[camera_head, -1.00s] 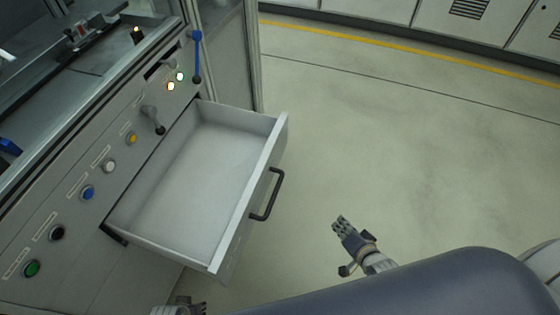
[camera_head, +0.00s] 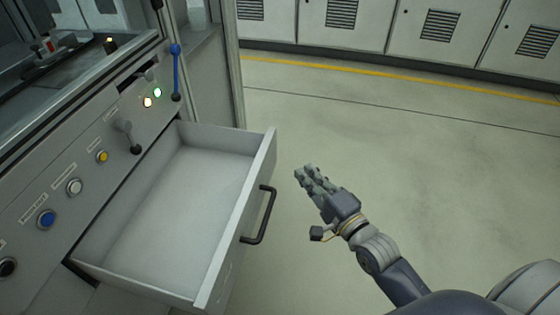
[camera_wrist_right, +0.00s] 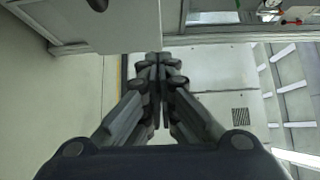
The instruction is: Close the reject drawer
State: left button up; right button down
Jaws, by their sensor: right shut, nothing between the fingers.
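The reject drawer (camera_head: 170,275) is a pale grey, empty tray pulled well out of the machine's sloped front panel. Its dark bar handle (camera_head: 268,216) is on the outer front face. My right gripper (camera_head: 305,174) is shut and empty, to the right of the handle and apart from it. In the right wrist view, my right gripper's fingers (camera_wrist_right: 159,62) are together in the middle, with a pale panel at upper left that seems to be the drawer front (camera_wrist_right: 130,25). My left gripper is not in view.
The machine panel carries several round buttons, including a blue one (camera_head: 46,219), a small grey lever (camera_head: 128,136) and a blue-handled lever (camera_head: 175,70). Open floor (camera_head: 420,160) lies right of the drawer. Grey cabinets (camera_head: 350,22) stand beyond a yellow floor line.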

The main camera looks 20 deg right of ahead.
send_near(269, 146)
jog(key=w+d, duration=0.2)
jog(key=d, duration=0.1)
pick_arm(q)
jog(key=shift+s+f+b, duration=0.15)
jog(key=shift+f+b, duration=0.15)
jog(key=shift+b, duration=0.4)
pick_arm(e)
jog(key=a, duration=0.1)
jog(key=w+a, duration=0.2)
jog(key=shift+w+a+f, duration=0.2)
jog(key=shift+w+a, duration=0.05)
jog(key=shift+a, duration=0.1)
jog(key=shift+w, duration=0.1)
